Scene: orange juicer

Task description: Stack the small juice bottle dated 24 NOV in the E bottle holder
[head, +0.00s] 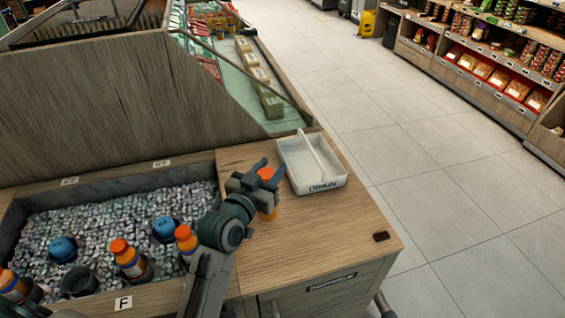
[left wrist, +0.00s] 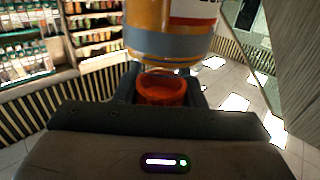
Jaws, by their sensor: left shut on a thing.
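My left gripper (head: 268,172) is shut on a small juice bottle (head: 268,212) with an orange cap, above the wooden counter right of the ice bin. The left wrist view shows the bottle's orange body (left wrist: 170,32), a grey-blue band and part of a white label. Its orange cap (left wrist: 163,90) is between the fingers. The date cannot be read. An empty-looking dark holder (head: 79,281) stands in the ice. An F plate (head: 123,303) is on the bin's front edge; no E plate can be read. My right gripper is not in view.
Orange-capped bottles (head: 130,258) and blue-topped items (head: 63,249) stand in the ice bin (head: 105,212). A white tray (head: 312,165) with a handle sits on the counter (head: 325,225), close right of my gripper. A wooden panel (head: 90,105) rises behind the bin. The counter's front right is mostly clear.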

